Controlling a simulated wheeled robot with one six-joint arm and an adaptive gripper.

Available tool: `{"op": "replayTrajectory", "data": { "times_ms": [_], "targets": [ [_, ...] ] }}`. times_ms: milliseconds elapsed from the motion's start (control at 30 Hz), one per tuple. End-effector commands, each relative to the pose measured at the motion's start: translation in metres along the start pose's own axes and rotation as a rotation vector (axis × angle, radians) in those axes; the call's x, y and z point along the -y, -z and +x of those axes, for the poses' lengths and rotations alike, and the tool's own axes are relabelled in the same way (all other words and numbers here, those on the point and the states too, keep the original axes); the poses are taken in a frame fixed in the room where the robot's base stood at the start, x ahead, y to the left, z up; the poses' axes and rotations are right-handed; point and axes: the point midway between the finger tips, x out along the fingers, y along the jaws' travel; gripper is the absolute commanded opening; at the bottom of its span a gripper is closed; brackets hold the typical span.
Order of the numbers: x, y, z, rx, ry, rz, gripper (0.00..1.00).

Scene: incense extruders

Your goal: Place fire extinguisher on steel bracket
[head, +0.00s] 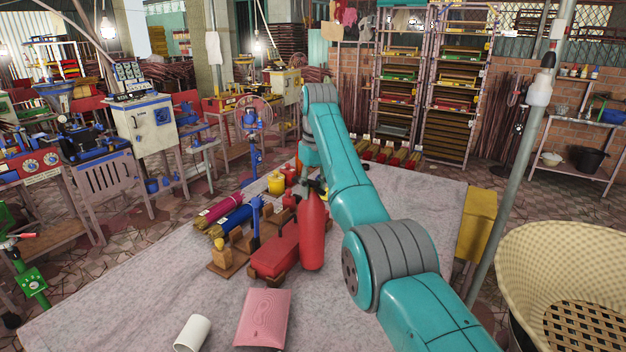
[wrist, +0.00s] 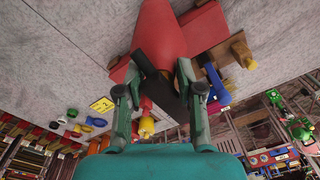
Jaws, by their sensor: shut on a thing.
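The fire extinguisher (head: 313,235) is a red cylinder, upright over the table beside a red block. In the wrist view its red body (wrist: 158,30) extends away from my gripper, with a black part at the near end. My gripper (head: 312,188) is at its top. In the wrist view the two fingers of my gripper (wrist: 158,92) are closed around the black part. I cannot tell whether the extinguisher's base touches the table. I cannot pick out a steel bracket with certainty in either view.
The red block (head: 275,258) lies on wooden supports, left of the extinguisher. Blue and magenta rolls (head: 232,219) lie further left. A pink sheet (head: 264,318) and white cylinder (head: 193,333) are at the front of the table (head: 110,310). A woven basket (head: 560,255) stands right.

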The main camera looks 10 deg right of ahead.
Motion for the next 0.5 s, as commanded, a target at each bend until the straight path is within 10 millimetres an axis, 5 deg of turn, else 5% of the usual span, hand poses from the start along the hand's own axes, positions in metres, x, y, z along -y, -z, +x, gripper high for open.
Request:
{"op": "replayTrajectory", "data": {
  "times_ms": [500],
  "targets": [
    [-0.0006, 0.0000, 0.0125, -0.006, -0.001, -0.001, 0.00]
  ]
}}
